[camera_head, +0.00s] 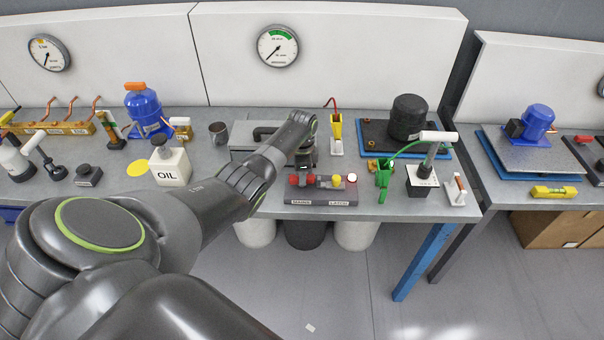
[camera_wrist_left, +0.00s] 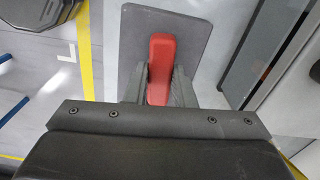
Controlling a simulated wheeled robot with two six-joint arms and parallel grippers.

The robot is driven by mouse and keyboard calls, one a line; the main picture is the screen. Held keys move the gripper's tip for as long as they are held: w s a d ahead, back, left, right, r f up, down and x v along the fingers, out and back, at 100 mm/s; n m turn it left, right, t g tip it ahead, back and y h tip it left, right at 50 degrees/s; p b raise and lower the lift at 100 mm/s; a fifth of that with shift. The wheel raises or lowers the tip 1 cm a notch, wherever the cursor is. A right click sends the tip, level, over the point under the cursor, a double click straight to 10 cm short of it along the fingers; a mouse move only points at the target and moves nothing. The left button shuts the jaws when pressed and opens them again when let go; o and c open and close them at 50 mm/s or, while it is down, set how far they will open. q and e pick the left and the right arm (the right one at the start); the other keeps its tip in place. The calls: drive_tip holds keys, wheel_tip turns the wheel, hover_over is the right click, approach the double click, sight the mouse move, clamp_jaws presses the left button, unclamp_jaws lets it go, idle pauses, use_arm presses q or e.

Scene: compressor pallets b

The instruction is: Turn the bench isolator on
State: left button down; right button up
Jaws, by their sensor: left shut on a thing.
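A red handle (camera_wrist_left: 160,68) on a dark grey plate (camera_wrist_left: 195,30) shows in the left wrist view, with the fingers of my left gripper (camera_wrist_left: 158,88) along both its sides. My left gripper is shut on this handle. In the head view my left gripper (camera_head: 305,162) points down over a dark switch panel (camera_head: 325,196) at the bench's front edge, labelled MAINS and LATCH. Red parts (camera_head: 308,180) show just under the gripper. My gripper and wrist partly hide the panel's back. The right gripper is not in view.
A white OIL can (camera_head: 170,165) and a dark cup (camera_head: 218,132) stand left. A grey case (camera_head: 250,137) lies behind my wrist. Bins (camera_head: 353,235) stand below the bench.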

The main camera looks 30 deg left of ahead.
use_arm(q)
drive_tip(key=shift+m, duration=0.6)
drive_tip(key=shift+w, duration=0.1)
drive_tip(key=c, duration=1.2)
unclamp_jaws()
drive_tip(key=shift+r, duration=0.1)
wheel_tip(320, 180, up, 17)
drive_tip(key=b, duration=0.1)
drive_tip(key=shift+r+b, duration=0.15)
drive_tip(key=shift+b, duration=0.2)
